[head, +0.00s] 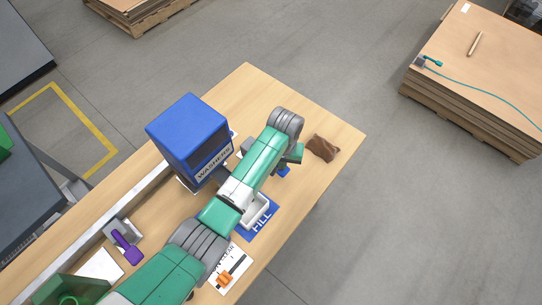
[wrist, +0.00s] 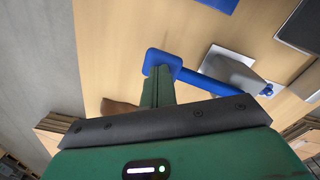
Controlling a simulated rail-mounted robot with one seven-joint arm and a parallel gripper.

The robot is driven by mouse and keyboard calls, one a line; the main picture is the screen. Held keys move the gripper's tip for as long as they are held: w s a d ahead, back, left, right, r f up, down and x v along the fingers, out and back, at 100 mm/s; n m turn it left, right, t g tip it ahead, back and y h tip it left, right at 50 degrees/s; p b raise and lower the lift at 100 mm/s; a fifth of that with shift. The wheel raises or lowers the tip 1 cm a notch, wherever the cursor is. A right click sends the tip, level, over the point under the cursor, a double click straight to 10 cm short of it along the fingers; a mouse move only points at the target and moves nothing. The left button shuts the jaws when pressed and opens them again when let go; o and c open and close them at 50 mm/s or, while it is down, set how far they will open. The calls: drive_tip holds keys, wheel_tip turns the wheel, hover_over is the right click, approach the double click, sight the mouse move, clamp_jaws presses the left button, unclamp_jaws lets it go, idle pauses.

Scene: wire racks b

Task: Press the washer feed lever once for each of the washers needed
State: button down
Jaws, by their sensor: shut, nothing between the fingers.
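The blue washer dispenser (head: 188,128), labelled WASHERS, stands on the wooden bench. Its blue feed lever shows in the wrist view as a bar (wrist: 213,86) ending in a square pad (wrist: 163,60). In the head view only a bit of the lever pad (head: 284,172) shows beside my gripper (head: 292,160). My gripper's shut fingers (wrist: 159,82) are empty and overlap the pad in the wrist view; I cannot tell whether they touch it. A white tray (head: 265,214) sits on the blue FILL mat (head: 262,228), partly hidden by my arm. Its contents are not readable.
A brown crumpled cloth (head: 323,148) lies just right of my gripper. A white card (head: 238,262) with an orange piece (head: 225,279) lies near the bench's front edge. The bench's far right corner is clear.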

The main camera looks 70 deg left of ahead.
drive_tip(key=shift+f, duration=0.3)
drive_tip(key=shift+r, duration=0.1)
wheel_tip(320, 180, up, 3)
drive_tip(key=p, duration=0.3)
drive_tip(key=shift+f, duration=0.25)
idle(0.5)
drive_tip(key=shift+f+b, duration=0.75)
drive_tip(key=shift+f, duration=0.55)
